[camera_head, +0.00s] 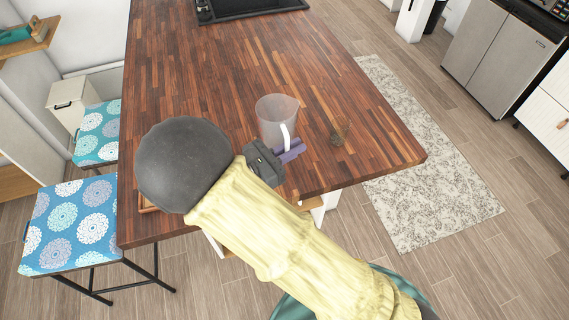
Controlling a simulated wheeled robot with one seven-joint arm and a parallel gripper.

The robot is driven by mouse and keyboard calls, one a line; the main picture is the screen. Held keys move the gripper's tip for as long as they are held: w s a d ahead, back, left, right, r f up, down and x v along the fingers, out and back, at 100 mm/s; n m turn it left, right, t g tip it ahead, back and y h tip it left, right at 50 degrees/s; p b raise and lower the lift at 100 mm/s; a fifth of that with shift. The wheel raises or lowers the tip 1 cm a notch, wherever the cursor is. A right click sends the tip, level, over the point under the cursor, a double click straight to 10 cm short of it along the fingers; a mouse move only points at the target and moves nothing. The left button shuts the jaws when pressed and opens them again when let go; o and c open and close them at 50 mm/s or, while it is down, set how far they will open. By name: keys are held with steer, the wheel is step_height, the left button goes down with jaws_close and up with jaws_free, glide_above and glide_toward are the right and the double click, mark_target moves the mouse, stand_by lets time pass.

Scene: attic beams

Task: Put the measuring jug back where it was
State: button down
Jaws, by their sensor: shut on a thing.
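The measuring jug (274,119) is a clear, greyish cup with a white handle. It stands upright at the near part of the wooden tabletop (220,75); I cannot tell whether its base touches the wood. My gripper (290,150) reaches in from the lower right, with its purple fingers at the white handle. The fingers are shut on the jug's handle. My arm hides the table's near edge below the gripper and part of the tabletop to the left.
A black tray (245,8) lies at the table's far end. Two blue patterned stools (70,222) stand along the left side. The table's middle is clear. A grey rug (435,160) lies on the right.

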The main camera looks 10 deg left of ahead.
step_height(320, 180, down, 5)
steer(key=shift+w+r, duration=0.1)
steer(key=shift+w, duration=0.05)
step_height(320, 180, down, 3)
steer(key=shift+f+p, duration=0.15)
steer(key=shift+p, duration=0.35)
steer(key=shift+s+f, duration=0.2)
steer(key=shift+f, duration=0.2)
steer(key=shift+f, duration=0.2)
steer(key=c, duration=1.5)
jaws_free()
